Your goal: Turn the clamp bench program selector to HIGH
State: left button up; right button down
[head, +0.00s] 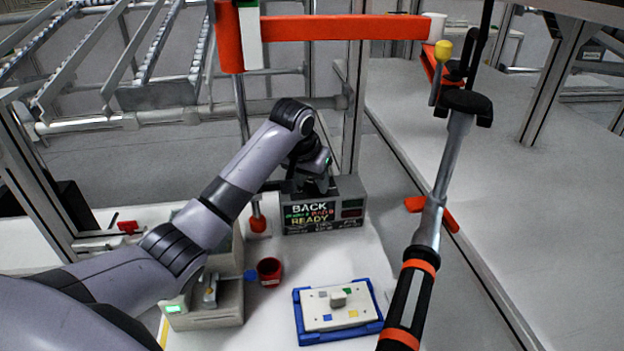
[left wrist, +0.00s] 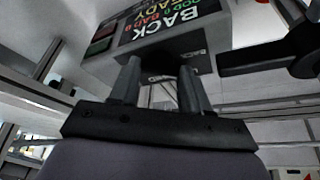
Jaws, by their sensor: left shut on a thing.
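The bench's grey control box (head: 350,190) stands at the back of the white bench, with a screen (head: 310,212) that reads BACK and READY. My left gripper (head: 318,183) reaches down at the top of this box. In the left wrist view its two fingers (left wrist: 158,68) are shut on a dark knob (left wrist: 158,76), which appears to be the program selector. My right gripper is not in view.
A blue-edged tray (head: 367,330) with a pale plate lies at the front of the bench. An orange beam (head: 330,28) crosses above.

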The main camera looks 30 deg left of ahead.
pick_arm(q)
jog(key=m, duration=0.2)
jog(key=m+h, duration=0.1)
jog(key=shift+a+m+h, duration=0.2)
jog(key=shift+m+h, duration=0.1)
jog(key=shift+m, duration=0.1)
jog(key=shift+w+a+r+m+g+h, duration=0.1)
jog(key=shift+m+g+h, duration=0.2)
jog(key=shift+m, duration=0.65)
jog(key=shift+w+a+m+g+h, duration=0.1)
jog(key=shift+m+h, duration=0.3)
jog(key=shift+m, duration=0.55)
jog(key=o, duration=1.1)
jog(key=shift+c, duration=0.2)
jog(key=shift+s+d, duration=0.1)
